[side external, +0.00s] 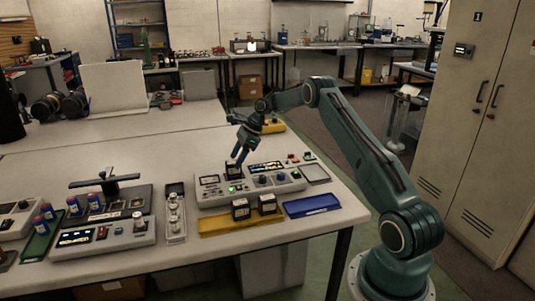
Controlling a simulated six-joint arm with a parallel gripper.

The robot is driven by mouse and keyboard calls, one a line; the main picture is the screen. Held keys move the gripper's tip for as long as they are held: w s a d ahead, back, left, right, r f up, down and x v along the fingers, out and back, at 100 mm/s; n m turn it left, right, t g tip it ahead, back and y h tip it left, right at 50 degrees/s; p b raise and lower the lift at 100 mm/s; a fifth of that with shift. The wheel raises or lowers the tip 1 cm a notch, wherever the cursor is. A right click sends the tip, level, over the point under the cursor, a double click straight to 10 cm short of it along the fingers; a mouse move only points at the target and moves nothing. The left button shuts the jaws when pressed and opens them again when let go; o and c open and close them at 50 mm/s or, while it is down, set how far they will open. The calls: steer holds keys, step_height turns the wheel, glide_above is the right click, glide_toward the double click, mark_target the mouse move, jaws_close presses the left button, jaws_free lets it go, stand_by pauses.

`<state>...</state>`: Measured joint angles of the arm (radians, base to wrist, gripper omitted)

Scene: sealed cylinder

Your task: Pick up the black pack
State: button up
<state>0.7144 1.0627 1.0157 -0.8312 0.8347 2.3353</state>
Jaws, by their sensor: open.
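My gripper (241,157) points down over the back left of a grey instrument box (212,196), with its fingers open. Just below the fingertips a small dark block (233,169) sits at the box's back edge; I cannot tell whether the fingers touch it or are around it. Two more small dark blocks stand on a yellow tray (222,226) in front of the box. The left one (240,210) has a pale front, and the right one (267,205) has a yellowish-brown front. I cannot tell for sure which block is the black pack.
A blue tray (312,206) lies right of the yellow one. A narrow tray with metal parts (175,213) stands left of the box. Further left are a second instrument (104,237) and a dark fixture with blue cylinders (110,193). The table behind the box is mostly clear.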

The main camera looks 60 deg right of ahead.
mark_target(234, 162)
steer(key=shift+x, duration=2.6)
jaws_close()
steer(key=shift+r, duration=0.2)
step_height(234, 162, up, 10)
steer(key=shift+f, duration=0.15)
steer(key=shift+a, duration=0.1)
